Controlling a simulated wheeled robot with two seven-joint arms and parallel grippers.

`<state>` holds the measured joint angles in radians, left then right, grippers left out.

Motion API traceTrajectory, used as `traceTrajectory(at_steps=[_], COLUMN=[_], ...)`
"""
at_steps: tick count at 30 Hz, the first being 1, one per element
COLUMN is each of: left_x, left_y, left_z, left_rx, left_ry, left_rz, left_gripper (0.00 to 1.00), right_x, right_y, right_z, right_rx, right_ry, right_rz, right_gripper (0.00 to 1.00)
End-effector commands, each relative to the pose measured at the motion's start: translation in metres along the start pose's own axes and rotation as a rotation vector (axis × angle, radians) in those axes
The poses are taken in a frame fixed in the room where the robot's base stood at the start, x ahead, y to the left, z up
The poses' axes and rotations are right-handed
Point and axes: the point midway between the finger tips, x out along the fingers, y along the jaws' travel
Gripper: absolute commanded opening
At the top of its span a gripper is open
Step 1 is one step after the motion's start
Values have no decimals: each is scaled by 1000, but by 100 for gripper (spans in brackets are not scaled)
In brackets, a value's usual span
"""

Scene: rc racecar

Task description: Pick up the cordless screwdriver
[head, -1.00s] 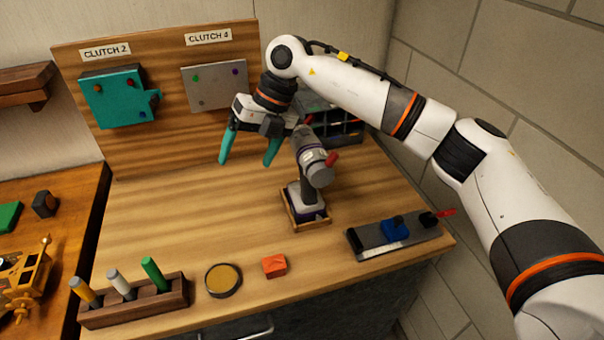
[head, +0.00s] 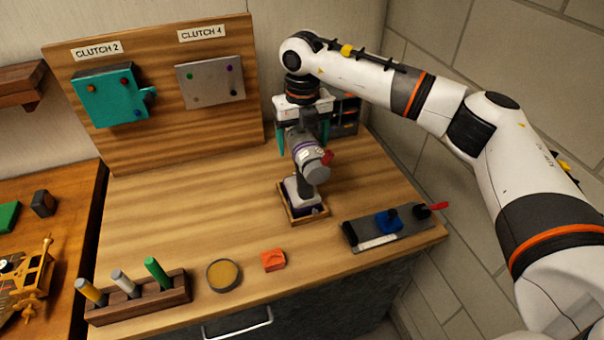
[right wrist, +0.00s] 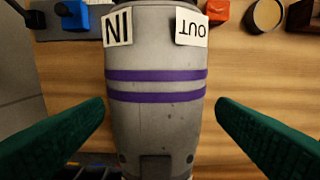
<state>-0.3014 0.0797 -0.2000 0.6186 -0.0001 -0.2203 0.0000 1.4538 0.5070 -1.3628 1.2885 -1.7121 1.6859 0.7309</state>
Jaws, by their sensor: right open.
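The cordless screwdriver (head: 304,165) stands upright in a small wooden tray (head: 318,219) on the workbench. My right gripper (head: 304,140) is open, with teal fingers, behind and over the screwdriver's rear in the head view. In the right wrist view the grey body (right wrist: 157,125), with purple stripes and "IN" and "OUT" labels, lies between the two open fingers (right wrist: 160,115), with a gap on each side. My left gripper is not in view.
A backboard (head: 150,150) carries a teal block and a grey plate under clutch labels. A dark organizer (head: 346,115) stands behind the gripper. A grey fixture (head: 372,230), an orange block (head: 273,260), a round tin (head: 223,275) and a bit rack (head: 140,303) line the front.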

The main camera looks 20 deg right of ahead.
Motion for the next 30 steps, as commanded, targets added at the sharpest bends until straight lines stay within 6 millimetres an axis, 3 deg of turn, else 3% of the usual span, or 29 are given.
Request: traceTrajectory(at_steps=[2,7,15,27,30], left_x=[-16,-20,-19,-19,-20], left_y=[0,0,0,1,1], left_z=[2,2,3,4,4], left_rx=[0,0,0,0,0], left_ry=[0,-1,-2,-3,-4], left_rz=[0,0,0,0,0], left_gripper=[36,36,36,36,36], right_x=[8,30,35,34,32], right_y=[2,2,2,2,1], right_z=[3,3,2,2,1], right_rx=[0,0,0,0,0], right_ry=[-5,-2,0,0,4], right_rz=[2,1,0,0,-2], right_gripper=[80,80,80,15,14])
